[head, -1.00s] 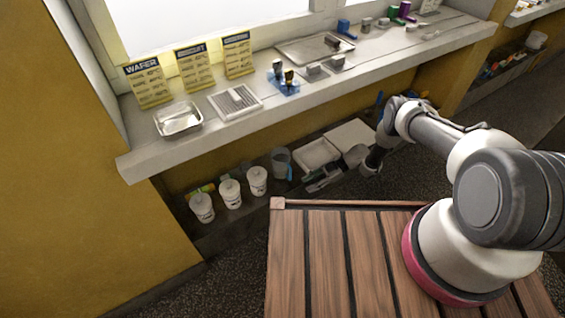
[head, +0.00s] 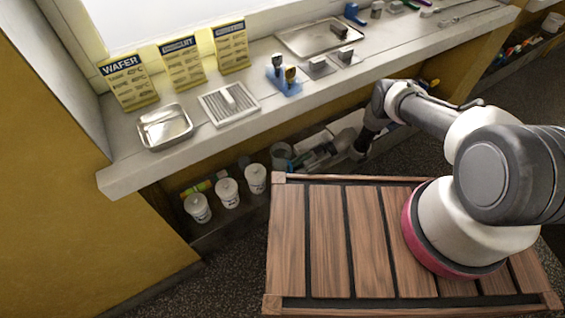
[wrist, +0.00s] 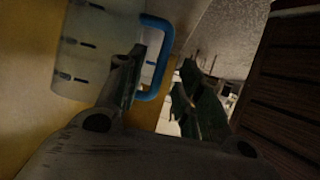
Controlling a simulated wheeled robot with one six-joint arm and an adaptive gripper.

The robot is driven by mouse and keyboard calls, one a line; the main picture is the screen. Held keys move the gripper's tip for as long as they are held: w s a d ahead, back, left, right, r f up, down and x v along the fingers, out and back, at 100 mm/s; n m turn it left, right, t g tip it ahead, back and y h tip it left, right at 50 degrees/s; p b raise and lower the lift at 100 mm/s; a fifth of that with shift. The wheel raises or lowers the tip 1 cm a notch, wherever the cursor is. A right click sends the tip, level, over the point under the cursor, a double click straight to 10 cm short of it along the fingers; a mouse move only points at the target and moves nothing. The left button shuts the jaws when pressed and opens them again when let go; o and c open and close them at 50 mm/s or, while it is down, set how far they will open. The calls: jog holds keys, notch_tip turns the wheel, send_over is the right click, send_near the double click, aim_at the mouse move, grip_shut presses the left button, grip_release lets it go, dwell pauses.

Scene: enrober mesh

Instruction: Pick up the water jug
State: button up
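The water jug (head: 281,155) stands on the low shelf under the counter, a grey see-through jug partly hidden behind the edge of my wooden deck in the head view. In the wrist view the jug (wrist: 92,48) shows dark level marks and a blue handle (wrist: 165,58) on its right side. My gripper (wrist: 168,92) is open. One finger shows in the gap between the jug's body and the handle; the other is right of the handle, outside it. In the head view my gripper (head: 308,158) is just right of the jug; contact cannot be told.
White lidded tubs (head: 227,192) stand on the shelf left of the jug. The counter (head: 185,138) overhangs the shelf and holds a metal tray (head: 164,128), signs and tools. My deck's edge lies close in front of the shelf.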

jog(key=shift+x, duration=0.9)
grip_shut()
jog(key=shift+a+r, duration=0.1)
jog(key=shift+r, duration=0.1)
